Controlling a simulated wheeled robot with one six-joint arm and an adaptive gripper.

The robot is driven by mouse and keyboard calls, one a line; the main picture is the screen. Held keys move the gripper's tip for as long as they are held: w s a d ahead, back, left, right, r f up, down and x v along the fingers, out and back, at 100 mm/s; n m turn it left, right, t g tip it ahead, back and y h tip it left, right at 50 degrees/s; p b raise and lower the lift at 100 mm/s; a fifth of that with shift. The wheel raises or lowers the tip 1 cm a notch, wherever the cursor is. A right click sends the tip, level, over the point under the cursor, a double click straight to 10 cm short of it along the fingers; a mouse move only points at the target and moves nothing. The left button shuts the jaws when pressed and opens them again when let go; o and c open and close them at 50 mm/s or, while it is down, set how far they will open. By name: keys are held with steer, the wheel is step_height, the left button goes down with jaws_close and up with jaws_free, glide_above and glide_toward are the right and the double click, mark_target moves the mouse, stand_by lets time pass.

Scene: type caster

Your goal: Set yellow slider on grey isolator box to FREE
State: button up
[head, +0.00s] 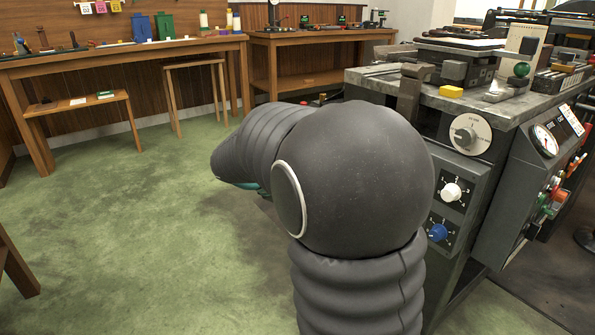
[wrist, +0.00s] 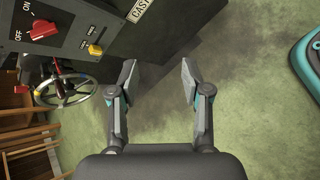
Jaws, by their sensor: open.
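In the wrist view, a small yellow slider (wrist: 95,49) sits at the lower edge of a dark grey box (wrist: 70,52) at the upper left. The box also carries a red knob (wrist: 44,30) with ON and OFF marks. My gripper (wrist: 158,73) is open and empty, its fingers apart over the green floor, to the right of and below the slider and clear of the box. In the head view my own arm hides the gripper, and I cannot make out the slider there.
In the wrist view, a metal handwheel (wrist: 66,104) stands below the box, and a teal-edged grey object (wrist: 307,50) lies at right. In the head view, a dark workbench (head: 430,92) with dials stands at right. Green floor (head: 120,230) is open at left.

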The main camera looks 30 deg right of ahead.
steer(key=w+d+f+n+t+h+b, duration=0.1)
steer(key=w+d+f+n+h, duration=0.35)
steer(key=w, duration=0.55)
steer(key=w+d+f+n+h+b, duration=0.1)
steer(key=w+d+f+n+h, duration=0.4)
steer(key=w, duration=0.5)
steer(key=d+f+y, duration=0.1)
steer(key=d, duration=1.3)
steer(key=shift+w, duration=0.3)
steer(key=shift+f+y, duration=0.1)
steer(key=shift+y, duration=0.15)
steer(key=shift+a, duration=0.1)
jaws_close()
